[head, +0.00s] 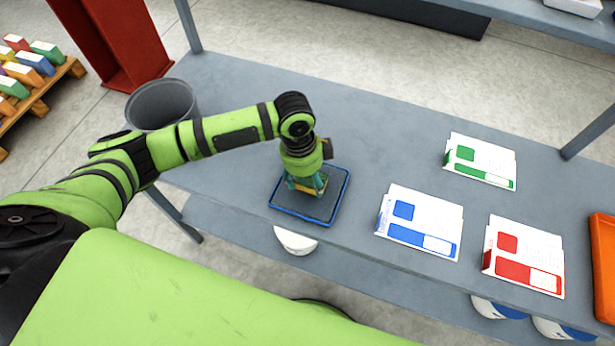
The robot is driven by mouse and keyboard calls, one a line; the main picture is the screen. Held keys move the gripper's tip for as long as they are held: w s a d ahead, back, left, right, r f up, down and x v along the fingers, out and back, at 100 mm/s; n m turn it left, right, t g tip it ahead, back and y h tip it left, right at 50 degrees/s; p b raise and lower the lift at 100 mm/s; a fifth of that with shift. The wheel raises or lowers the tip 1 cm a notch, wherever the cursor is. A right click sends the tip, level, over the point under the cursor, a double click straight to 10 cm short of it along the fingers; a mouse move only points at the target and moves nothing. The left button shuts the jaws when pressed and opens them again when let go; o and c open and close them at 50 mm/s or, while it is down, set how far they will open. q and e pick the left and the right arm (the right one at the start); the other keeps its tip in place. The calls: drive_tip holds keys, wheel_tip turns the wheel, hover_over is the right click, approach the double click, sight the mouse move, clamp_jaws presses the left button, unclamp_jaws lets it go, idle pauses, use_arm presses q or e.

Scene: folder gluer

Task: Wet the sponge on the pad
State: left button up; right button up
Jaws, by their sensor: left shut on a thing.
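The pad (328,198) is a dark square with a blue rim on the grey table, near its front edge. My left gripper (308,186) points down over the left part of the pad. It is shut on the sponge (318,190), of which a small yellow and green part shows between the fingers. The sponge is at or just above the pad's surface; I cannot tell whether it touches. The gripper hides most of the sponge and part of the pad. My right gripper is not in view.
White cards marked green (480,160), blue (420,222) and red (524,256) lie on the table (375,120) to the right. An orange tray (604,265) is at the right edge. A grey bin (162,104) stands at the left. The table behind the pad is clear.

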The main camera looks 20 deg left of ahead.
sight(308, 180)
use_arm(q)
drive_tip(key=shift+f, duration=0.55)
idle(0.4)
drive_tip(key=shift+s+f, duration=0.1)
drive_tip(key=shift+s, duration=0.05)
idle(1.7)
wheel_tip(308, 180, up, 7)
drive_tip(key=p, duration=0.8)
idle(0.5)
drive_tip(key=shift+w, duration=0.2)
